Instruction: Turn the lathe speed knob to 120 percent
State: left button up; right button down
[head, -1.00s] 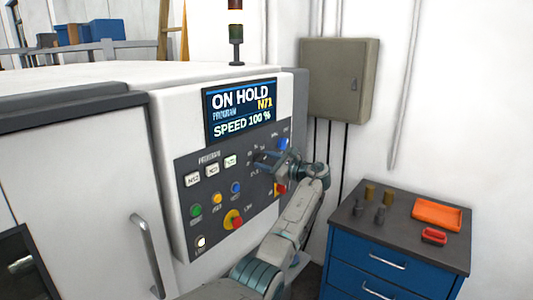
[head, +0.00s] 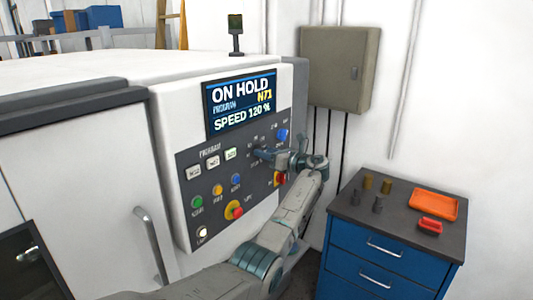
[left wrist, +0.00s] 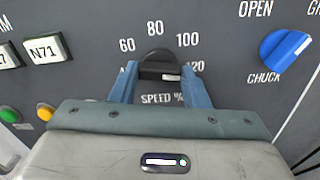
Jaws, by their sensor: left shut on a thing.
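The black speed knob (left wrist: 158,66) sits between the two blue fingers of my left gripper (left wrist: 160,86) in the left wrist view. The gripper is shut on it. The white mark on the knob points toward the lower right, near the 120 label on the dial. In the head view my left gripper (head: 262,154) is at the control panel (head: 185,160), and the knob is mostly hidden there. The lathe screen (head: 240,102) reads ON HOLD, N71 and SPEED 120 %. My right gripper is not in view.
A blue chuck knob (left wrist: 286,50) is right of the speed dial. A red and yellow stop button (head: 235,211) and several coloured buttons are lower on the panel. A blue drawer cabinet (head: 375,254) stands at right with an orange tray (head: 434,204).

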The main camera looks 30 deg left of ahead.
pick_arm(q)
jog(key=shift+f, duration=0.1)
dwell(0.3)
jog(key=o, duration=1)
jog(key=d+b, duration=0.2)
jog(key=d, duration=0.1)
jog(key=d+b, duration=0.1)
jog(key=d, duration=0.3)
jog(key=s+d+b, duration=0.1)
jog(key=d+b, duration=0.1)
jog(key=d, duration=0.1)
jog(key=shift+d+b, duration=0.3)
jog(key=shift+d, duration=0.05)
jog(key=shift+w, duration=0.1)
